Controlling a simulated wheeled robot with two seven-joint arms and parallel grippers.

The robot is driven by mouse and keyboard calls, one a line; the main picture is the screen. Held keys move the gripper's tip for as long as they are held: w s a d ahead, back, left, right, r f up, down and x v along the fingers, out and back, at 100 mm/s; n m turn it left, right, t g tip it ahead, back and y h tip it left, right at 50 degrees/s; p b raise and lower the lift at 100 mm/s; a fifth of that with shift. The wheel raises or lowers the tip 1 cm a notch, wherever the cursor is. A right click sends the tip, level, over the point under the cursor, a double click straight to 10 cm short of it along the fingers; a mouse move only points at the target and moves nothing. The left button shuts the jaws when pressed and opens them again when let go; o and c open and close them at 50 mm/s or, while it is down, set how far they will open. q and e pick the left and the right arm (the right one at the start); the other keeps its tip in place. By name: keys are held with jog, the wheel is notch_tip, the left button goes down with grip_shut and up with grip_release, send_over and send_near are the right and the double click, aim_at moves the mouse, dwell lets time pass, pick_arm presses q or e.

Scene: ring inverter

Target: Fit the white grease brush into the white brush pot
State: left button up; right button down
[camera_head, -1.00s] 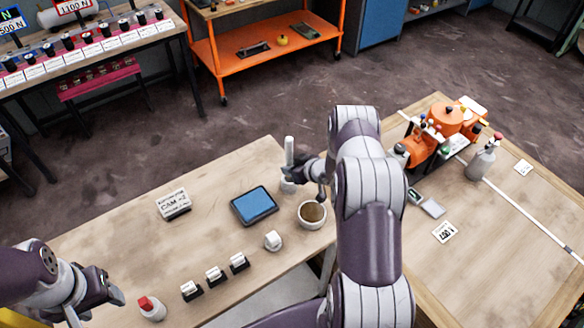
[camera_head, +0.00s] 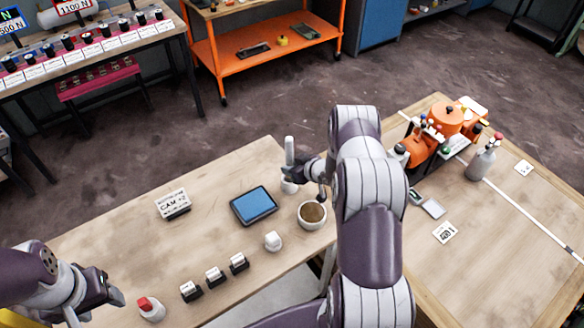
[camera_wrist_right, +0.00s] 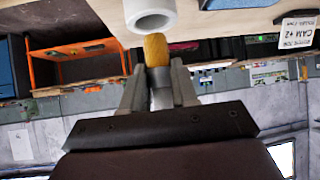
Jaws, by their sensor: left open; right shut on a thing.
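My right gripper (camera_head: 293,170) is shut on the white grease brush (camera_head: 289,150), whose pale handle stands about upright above the fingers. In the right wrist view the gripper (camera_wrist_right: 160,88) holds the brush, and its yellow bristles (camera_wrist_right: 155,50) point at the white brush pot (camera_wrist_right: 150,20). The bristle tip looks close to the pot's rim; I cannot tell whether they touch. In the head view the pot (camera_head: 289,187) stands on the table under the gripper, partly hidden. My left gripper (camera_head: 105,292) is open and empty at the lower left.
A bowl with brown contents (camera_head: 312,214) stands close to the pot. A blue-screened tablet (camera_head: 254,206), a small white item (camera_head: 272,241), several white-and-black blocks (camera_head: 214,276), a red-capped bottle (camera_head: 150,309) and a CAM +2 sign (camera_head: 173,204) are on the table.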

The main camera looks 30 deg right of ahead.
jog(key=shift+f, duration=0.15)
jog(key=shift+f+b, duration=0.35)
jog(key=shift+b, duration=0.1)
jog(key=shift+f+b, duration=1.25)
jog(key=shift+f, duration=0.1)
jog(key=c, duration=0.8)
grip_release()
jog(key=shift+r, duration=0.1)
